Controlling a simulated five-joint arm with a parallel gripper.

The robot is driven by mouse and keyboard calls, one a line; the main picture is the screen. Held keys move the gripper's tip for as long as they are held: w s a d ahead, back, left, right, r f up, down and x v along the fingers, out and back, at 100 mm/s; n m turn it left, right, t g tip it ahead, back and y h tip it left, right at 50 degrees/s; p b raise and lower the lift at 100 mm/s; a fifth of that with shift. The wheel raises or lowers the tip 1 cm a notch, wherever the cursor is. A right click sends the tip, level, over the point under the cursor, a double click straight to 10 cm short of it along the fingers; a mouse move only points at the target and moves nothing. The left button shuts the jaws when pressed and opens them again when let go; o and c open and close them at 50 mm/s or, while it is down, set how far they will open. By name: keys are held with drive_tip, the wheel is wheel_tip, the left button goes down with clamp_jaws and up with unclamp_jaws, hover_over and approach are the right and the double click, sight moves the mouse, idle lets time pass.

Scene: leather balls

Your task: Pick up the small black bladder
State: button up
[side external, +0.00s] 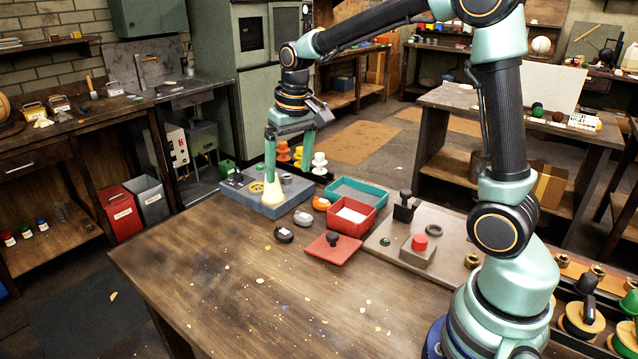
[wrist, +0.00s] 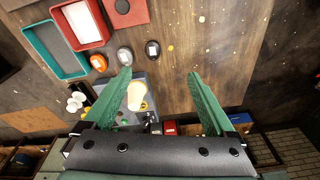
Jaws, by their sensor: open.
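The small black bladder (side external: 284,236) is a rounded black piece with a pale label, lying on the wooden table in front of the grey-blue tray. In the wrist view the black bladder (wrist: 153,56) is near the top middle, just beyond the fingertips. My gripper (side external: 288,175) is open and empty, above the grey-blue tray behind the bladder. In the wrist view the fingers of my gripper (wrist: 159,73) are spread wide, with bare table and part of the tray between them. Nothing hides the bladder in either view.
A cream cone (side external: 273,194) stands on the grey-blue tray (side external: 240,197) by one finger. Red box (side external: 375,215), teal tray (side external: 384,194) and red plate (side external: 340,255) are right. The front-left table is clear.

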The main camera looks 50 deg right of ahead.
drive_tip(key=m+g, duration=0.1)
drive_tip(key=g, duration=0.1)
hover_over(284, 232)
wheel_tip(284, 232, down, 8)
drive_tip(key=f, duration=0.1)
wheel_tip(284, 232, down, 11)
drive_tip(key=shift+f, duration=0.15)
clamp_jaws()
